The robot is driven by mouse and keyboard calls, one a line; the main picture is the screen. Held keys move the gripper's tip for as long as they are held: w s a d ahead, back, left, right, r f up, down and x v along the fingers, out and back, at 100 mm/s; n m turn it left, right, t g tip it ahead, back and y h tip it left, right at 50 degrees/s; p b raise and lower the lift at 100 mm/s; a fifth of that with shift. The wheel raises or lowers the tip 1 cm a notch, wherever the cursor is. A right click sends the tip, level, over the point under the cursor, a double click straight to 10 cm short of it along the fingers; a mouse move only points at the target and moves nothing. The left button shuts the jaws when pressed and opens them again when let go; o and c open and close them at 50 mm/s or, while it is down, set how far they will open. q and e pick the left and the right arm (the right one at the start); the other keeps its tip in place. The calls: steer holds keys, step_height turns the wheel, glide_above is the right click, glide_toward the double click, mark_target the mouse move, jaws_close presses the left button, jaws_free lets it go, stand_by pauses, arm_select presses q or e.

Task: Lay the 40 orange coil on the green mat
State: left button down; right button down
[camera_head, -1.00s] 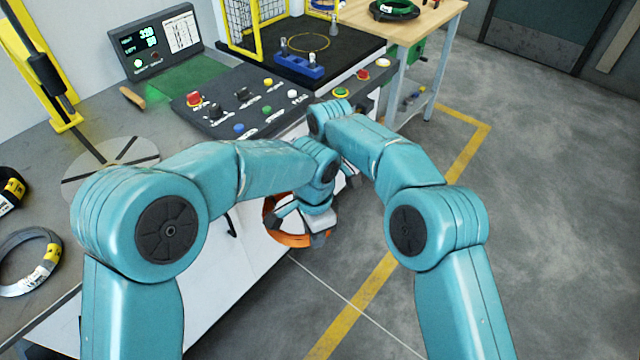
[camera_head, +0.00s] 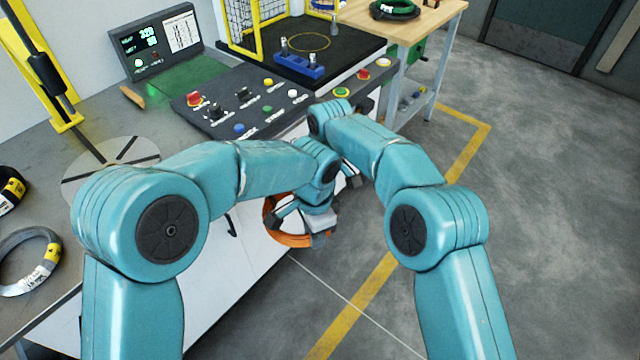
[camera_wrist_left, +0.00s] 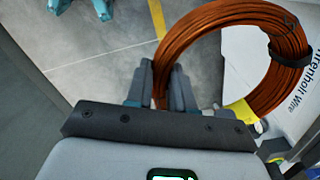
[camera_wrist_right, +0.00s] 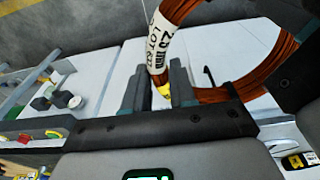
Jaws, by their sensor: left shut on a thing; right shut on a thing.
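The orange coil (camera_head: 288,240) hangs beside the front of the workbench, partly hidden behind my left gripper (camera_head: 300,222). In the left wrist view the coil (camera_wrist_left: 215,30) is a thick copper-orange ring with a black band, and my left gripper (camera_wrist_left: 160,88) is shut on its edge. In the right wrist view my right gripper (camera_wrist_right: 157,88) is shut on the coil (camera_wrist_right: 275,65) at a white label and yellow tape. In the head view my right gripper is mostly hidden behind my arms. The green mat (camera_head: 190,80) lies bare on the workbench, below the display.
A button panel (camera_head: 240,105) lies in front of the mat. A yellow-framed cage with a black platform (camera_head: 345,55) stands to its right. A round plate (camera_head: 95,175), a yellow post (camera_head: 65,110) and a grey coil (camera_head: 28,262) are at left. A wooden bench (camera_head: 440,15) is behind.

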arm_select(q)
steer(key=c, duration=0.9)
jaws_free()
steer(key=shift+w+d+r, duration=0.15)
steer(key=shift+w+r, duration=0.1)
steer(key=shift+w, duration=0.15)
